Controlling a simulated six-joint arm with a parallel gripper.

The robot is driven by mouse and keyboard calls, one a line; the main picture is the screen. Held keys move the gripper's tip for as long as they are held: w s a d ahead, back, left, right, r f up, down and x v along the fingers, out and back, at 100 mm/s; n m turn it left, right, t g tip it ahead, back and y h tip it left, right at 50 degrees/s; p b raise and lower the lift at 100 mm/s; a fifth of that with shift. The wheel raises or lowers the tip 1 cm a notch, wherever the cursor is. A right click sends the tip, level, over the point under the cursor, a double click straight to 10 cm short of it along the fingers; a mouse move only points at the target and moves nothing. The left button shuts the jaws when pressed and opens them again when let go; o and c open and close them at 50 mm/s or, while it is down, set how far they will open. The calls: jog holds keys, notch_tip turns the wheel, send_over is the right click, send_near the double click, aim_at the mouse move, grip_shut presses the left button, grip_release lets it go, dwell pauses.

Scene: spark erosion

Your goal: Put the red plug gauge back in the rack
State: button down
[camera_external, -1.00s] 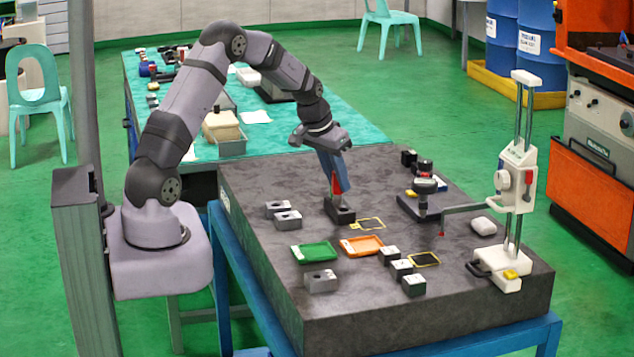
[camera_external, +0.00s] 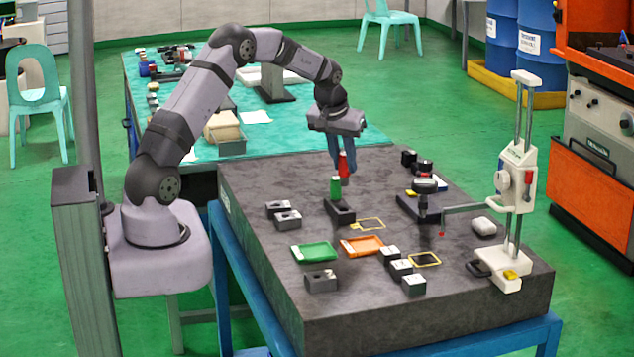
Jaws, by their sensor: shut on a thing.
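My gripper (camera_external: 340,160) is shut on the red plug gauge (camera_external: 343,163), which it holds roughly upright with the fingers pointing down. The red plug gauge is in the air, up and slightly right of a dark rack-like block (camera_external: 341,213) on the granite plate. Its lower end is small and dark, and its exact height above the plate is hard to tell. A green plug gauge (camera_external: 336,187) stands upright in the dark block, just below and left of the red one. Any holes in the block are too small to make out.
A green tray (camera_external: 314,252) and an orange tray (camera_external: 362,246) lie in front on the granite plate (camera_external: 270,190). Several small grey blocks stand around them. A dark stand (camera_external: 425,205) and a white height gauge (camera_external: 515,200) are to the right.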

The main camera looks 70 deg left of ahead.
aim_at(342, 184)
jog(key=shift+f, duration=0.2)
jog(key=shift+f+b, duration=2.05)
jog(key=shift+f, duration=0.65)
jog(key=shift+f+b, duration=0.8)
jog(key=shift+f, duration=0.45)
jog(key=c, duration=1.5)
grip_release()
jog(key=shift+b+v, duration=1.35)
jog(key=shift+v, duration=2.35)
